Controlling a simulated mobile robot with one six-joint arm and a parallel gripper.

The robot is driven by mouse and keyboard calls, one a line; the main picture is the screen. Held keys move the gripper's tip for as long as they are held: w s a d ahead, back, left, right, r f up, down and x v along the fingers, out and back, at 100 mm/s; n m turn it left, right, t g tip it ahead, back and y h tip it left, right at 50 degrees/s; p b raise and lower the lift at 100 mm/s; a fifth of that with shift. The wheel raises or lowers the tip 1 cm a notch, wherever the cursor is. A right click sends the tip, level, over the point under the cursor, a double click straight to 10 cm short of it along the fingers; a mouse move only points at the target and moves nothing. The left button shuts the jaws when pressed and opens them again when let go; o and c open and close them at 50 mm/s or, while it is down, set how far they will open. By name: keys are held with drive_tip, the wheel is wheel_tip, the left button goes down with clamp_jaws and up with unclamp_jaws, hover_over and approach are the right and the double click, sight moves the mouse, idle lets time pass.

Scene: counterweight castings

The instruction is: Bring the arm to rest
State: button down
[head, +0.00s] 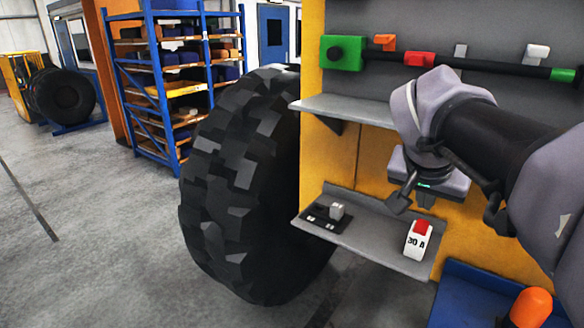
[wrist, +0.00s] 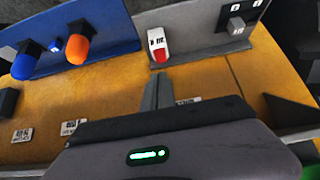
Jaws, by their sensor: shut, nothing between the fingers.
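My gripper (head: 426,201) hangs in front of the yellow panel, above the lower grey shelf, with its fingers shut and empty. In the wrist view the shut fingers (wrist: 150,94) point toward the yellow panel. A white block with a red top (head: 417,240), marked with a 30, stands on the lower shelf below my gripper, apart from it. It also shows in the wrist view (wrist: 158,44). A small grey block (head: 337,210) sits on a black plate (head: 318,216) at the shelf's left end.
The lower shelf (head: 370,238) and upper grey shelf (head: 350,110) jut from the yellow panel (head: 350,165). A blue tray (head: 465,297) with an orange-topped piece (head: 530,308) is at lower right. A large tyre (head: 245,185) stands at left. Open floor (head: 95,235) lies further left.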

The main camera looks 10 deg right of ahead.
drive_tip(key=shift+s+a+r, duration=0.45)
drive_tip(key=shift+a, duration=0.05)
drive_tip(key=s+a+f+n+y+b, duration=0.1)
drive_tip(key=s+a+f+b, duration=0.3)
drive_tip(key=a+f, duration=0.4)
drive_tip(key=s+a+f+n+y+b, duration=0.2)
drive_tip(key=s+a+f+y+b, duration=0.2)
drive_tip(key=a+f, duration=0.3)
drive_tip(key=s+a+f+n+y+b, duration=0.2)
drive_tip(key=s+a+f+b, duration=0.3)
drive_tip(key=f, duration=0.8)
drive_tip(key=a, duration=0.3)
drive_tip(key=shift+a+t+y+b, duration=0.3)
drive_tip(key=shift+a+t+y, duration=0.05)
drive_tip(key=shift+t+y, duration=0.05)
